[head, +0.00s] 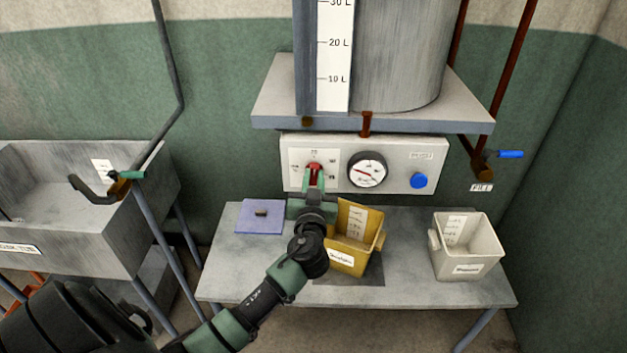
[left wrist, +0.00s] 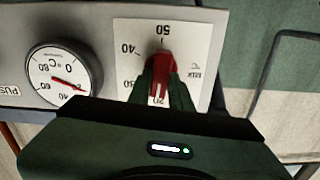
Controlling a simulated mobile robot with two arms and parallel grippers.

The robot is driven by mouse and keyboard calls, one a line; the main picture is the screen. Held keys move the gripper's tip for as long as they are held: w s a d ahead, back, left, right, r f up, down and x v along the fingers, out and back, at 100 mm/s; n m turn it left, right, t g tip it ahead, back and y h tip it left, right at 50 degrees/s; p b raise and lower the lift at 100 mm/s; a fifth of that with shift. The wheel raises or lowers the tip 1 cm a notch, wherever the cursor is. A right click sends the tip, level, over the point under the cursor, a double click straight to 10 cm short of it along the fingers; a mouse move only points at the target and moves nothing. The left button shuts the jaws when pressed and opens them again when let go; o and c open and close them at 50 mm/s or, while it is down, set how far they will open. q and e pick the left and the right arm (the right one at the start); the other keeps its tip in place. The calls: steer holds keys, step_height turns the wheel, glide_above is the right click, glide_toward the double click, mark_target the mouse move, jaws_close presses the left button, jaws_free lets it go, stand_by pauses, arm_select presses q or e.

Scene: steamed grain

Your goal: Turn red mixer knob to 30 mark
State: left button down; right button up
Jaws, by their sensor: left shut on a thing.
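The red mixer knob (head: 315,167) sits on a white dial plate at the left of the grey control panel. My left gripper (head: 314,181) reaches up to it from below and is shut on it. In the left wrist view, which looks upside down, the red knob (left wrist: 163,62) is between the fingers. The dial plate (left wrist: 128,68) there shows 50 above the knob and 40 to its upper left; the 30 mark is barely readable at left. The knob lies nearly along the vertical, its lower end by the 20 label, partly hidden by my fingers. My right gripper is in neither view.
A round gauge (head: 367,170) and a blue button (head: 419,180) are right of the knob. On the table (head: 400,286) below stand a yellow bin (head: 343,262), a white bin (head: 466,266) and a blue board (head: 252,226). A sink (head: 130,250) is at left.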

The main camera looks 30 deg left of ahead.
arm_select(q)
steer(key=m+b, duration=0.1)
steer(key=m, duration=0.1)
steer(key=shift+f+m, duration=0.1)
steer(key=shift+m, duration=0.2)
steer(key=shift+d+m, duration=0.1)
steer(key=shift+m, duration=0.7)
steer(key=m, duration=0.2)
steer(key=shift+w+m, duration=0.1)
steer(key=shift+m, duration=0.2)
steer(key=shift+d+m, duration=0.1)
steer(key=shift+m, duration=1.6)
steer(key=shift+f+m, duration=0.1)
steer(key=shift+m, duration=0.2)
steer(key=c, duration=1.3)
jaws_free()
